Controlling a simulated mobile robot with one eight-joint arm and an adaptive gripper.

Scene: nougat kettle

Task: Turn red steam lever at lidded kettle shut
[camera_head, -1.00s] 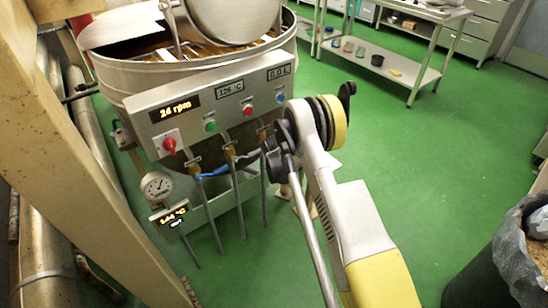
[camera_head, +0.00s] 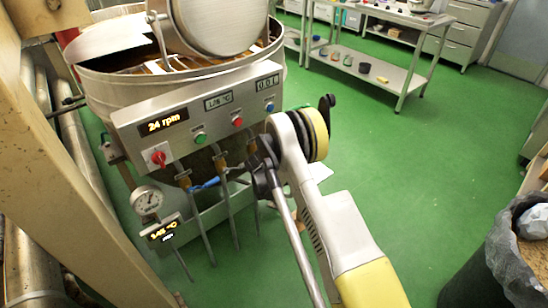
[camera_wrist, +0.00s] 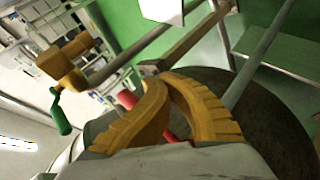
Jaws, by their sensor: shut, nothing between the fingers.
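The kettle (camera_head: 95,80) stands at upper left in the head view, its round lid (camera_head: 215,25) tilted up above the rim. In the wrist view my gripper (camera_wrist: 160,82) has its two yellow-brown fingers together at the tips. Red parts of what looks like the steam lever (camera_wrist: 127,98) show left of the fingers and between them. The fingers hide its middle, and I cannot tell whether they touch it. In the head view my arm hides my gripper and the red lever.
A brass valve with a green handle (camera_wrist: 61,115) is at left in the wrist view. A control panel (camera_head: 190,125) with a red knob (camera_head: 160,157) fronts the kettle. A blue lever (camera_head: 205,184) hangs below it. Green floor at right is clear, up to a bin (camera_head: 480,270).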

